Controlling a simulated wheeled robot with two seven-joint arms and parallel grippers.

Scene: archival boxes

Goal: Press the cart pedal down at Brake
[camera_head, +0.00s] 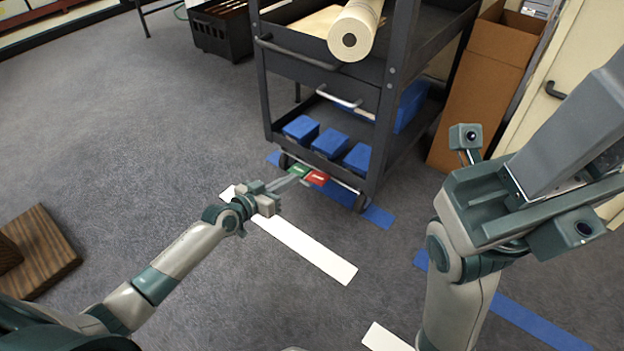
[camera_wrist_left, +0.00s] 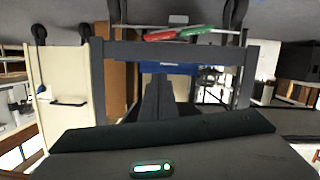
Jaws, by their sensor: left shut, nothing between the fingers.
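The dark grey cart (camera_head: 388,90) stands at the upper middle of the head view. At its low front edge are a green pedal (camera_head: 299,171) and a red pedal (camera_head: 318,178), side by side; their white labels are too small to read. My left gripper (camera_head: 297,180) is shut and empty, its tips close to the green pedal; I cannot tell whether they touch. The left wrist view is upside down; there the red pedal (camera_wrist_left: 161,36) and green pedal (camera_wrist_left: 196,31) show above the dark fingers (camera_wrist_left: 158,95). My right gripper (camera_head: 545,165) is raised at the right, its fingertips not clear.
The cart carries a paper roll (camera_head: 352,32) and several blue boxes (camera_head: 329,143). White tape (camera_head: 300,243) and blue tape (camera_head: 540,325) mark the carpet. A cardboard box (camera_head: 478,100) stands right of the cart. A wooden block (camera_head: 45,250) lies at the left. The carpet between is clear.

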